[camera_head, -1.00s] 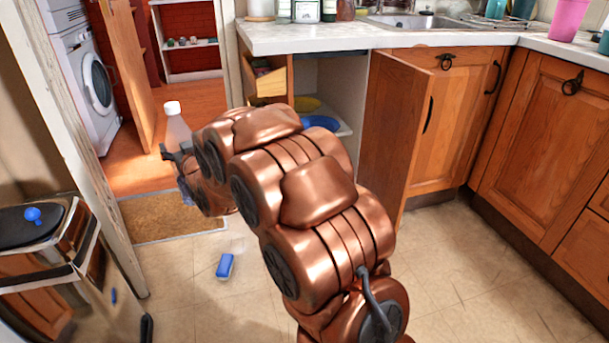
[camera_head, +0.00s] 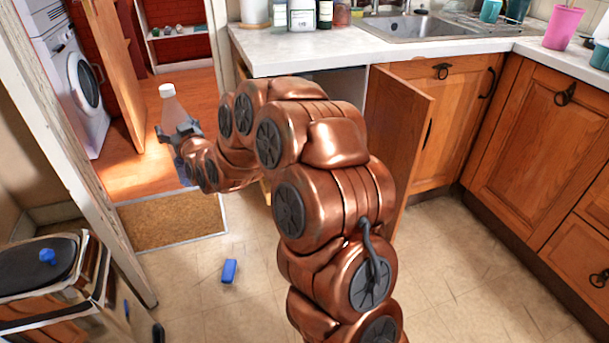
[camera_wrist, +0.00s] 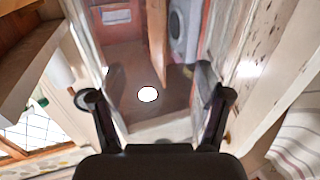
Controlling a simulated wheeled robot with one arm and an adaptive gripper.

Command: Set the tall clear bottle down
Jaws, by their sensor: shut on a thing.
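The tall clear bottle (camera_head: 172,109) has a white cap and stands about upright in my gripper (camera_head: 181,132), left of centre in the head view. My gripper is shut around its body, with the dark fingers at its sides. The bottle appears off the floor, in front of the doorway. Part of its lower body shows bluish below the fingers. In the wrist view the white cap (camera_wrist: 148,94) shows between the two fingers of my gripper (camera_wrist: 158,108). The clear body is hard to make out there.
A pale worktop (camera_head: 330,53) with jars and a sink (camera_head: 405,30) lies behind my arm. An open cabinet door (camera_head: 398,140) stands right of it. A doormat (camera_head: 172,220) and a blue object (camera_head: 229,271) lie on the floor. A bin (camera_head: 45,270) stands lower left.

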